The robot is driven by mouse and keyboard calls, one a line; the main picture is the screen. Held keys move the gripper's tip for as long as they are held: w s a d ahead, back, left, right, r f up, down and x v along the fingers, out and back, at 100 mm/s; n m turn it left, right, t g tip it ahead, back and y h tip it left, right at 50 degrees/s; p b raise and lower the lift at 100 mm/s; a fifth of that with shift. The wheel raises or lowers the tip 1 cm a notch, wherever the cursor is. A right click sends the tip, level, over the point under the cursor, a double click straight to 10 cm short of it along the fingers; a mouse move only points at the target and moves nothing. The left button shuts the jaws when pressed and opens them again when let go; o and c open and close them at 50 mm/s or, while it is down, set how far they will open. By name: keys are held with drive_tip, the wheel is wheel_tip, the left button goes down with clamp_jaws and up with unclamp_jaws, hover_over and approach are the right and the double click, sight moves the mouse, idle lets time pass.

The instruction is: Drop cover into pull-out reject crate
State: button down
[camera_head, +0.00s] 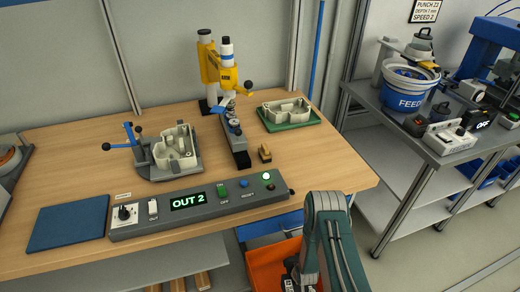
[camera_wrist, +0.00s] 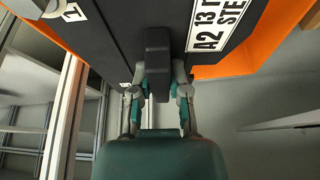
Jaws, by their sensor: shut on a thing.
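My gripper (camera_wrist: 159,92) is shut on the narrow raised grip of a dark part, which looks like the cover (camera_wrist: 112,38). The part has a white printed label and fills the top of the wrist view. The orange reject crate (camera_wrist: 278,25) shows beyond its edges. In the head view the crate (camera_head: 262,262) is below the table's front edge, pulled out. A dark part shows inside its outline beside my arm, and my arm hides the crate's right side. Whether the cover touches the crate cannot be told.
The wooden table (camera_head: 75,200) carries a control box (camera_head: 150,222) reading OUT 2, a fixture with a pale housing (camera_head: 175,148), a yellow press (camera_head: 226,75) and a green tray (camera_head: 292,126) with another housing. A metal bench (camera_head: 420,135) stands at right. Floor between them is clear.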

drive_tip(key=shift+d+f, duration=0.25)
drive_tip(key=shift+f, duration=0.25)
drive_tip(key=shift+d+f, duration=0.2)
drive_tip(key=shift+f, duration=0.3)
drive_tip(key=shift+a, duration=0.2)
drive_tip(key=c, duration=0.5)
unclamp_jaws()
drive_tip(key=shift+a, duration=0.1)
drive_tip(key=shift+c, duration=0.2)
drive_tip(key=v, duration=1.2)
drive_tip(key=shift+d, duration=0.25)
drive_tip(key=shift+s+f, duration=0.1)
